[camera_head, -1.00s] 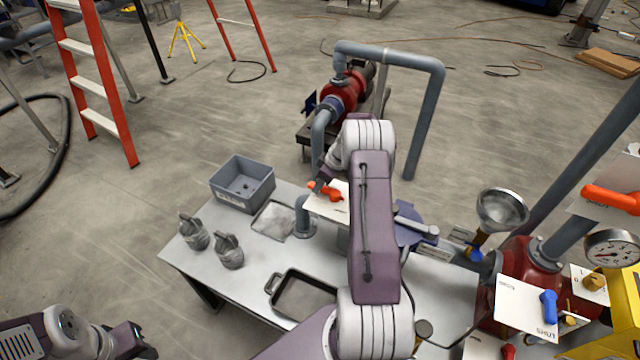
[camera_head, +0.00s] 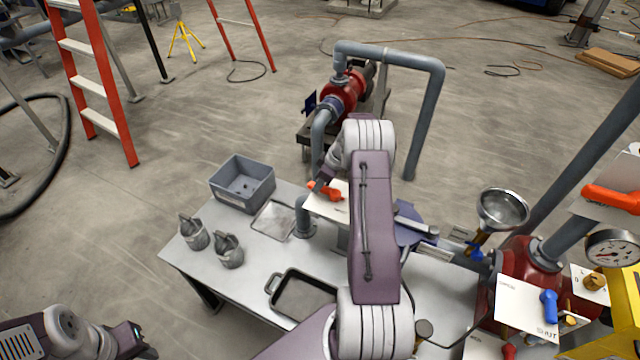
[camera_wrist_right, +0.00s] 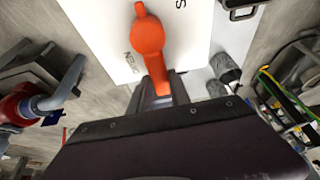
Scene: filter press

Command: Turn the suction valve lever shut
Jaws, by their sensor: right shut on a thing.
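An orange lever (camera_head: 328,192) sits on a white plate (camera_head: 322,207) on top of a grey pipe at the table's back edge. In the wrist view the orange lever (camera_wrist_right: 148,38) has a round hub over the white plate (camera_wrist_right: 92,25), which bears partly cut-off lettering. My right gripper (camera_wrist_right: 158,90) is shut on the lever's near end. In the head view my right arm hides most of this grip. My left gripper (camera_head: 132,342) is at the bottom left, far from the lever, its fingers not clear.
A grey bin (camera_head: 243,184), two grey jugs and a black-rimmed tray (camera_head: 302,291) are on the table (camera_head: 215,272). A red pump (camera_head: 342,97) with grey pipes stands behind. At right are a funnel (camera_head: 502,209), a blue lever (camera_head: 549,306), another orange lever (camera_head: 612,198) and a gauge (camera_head: 612,249).

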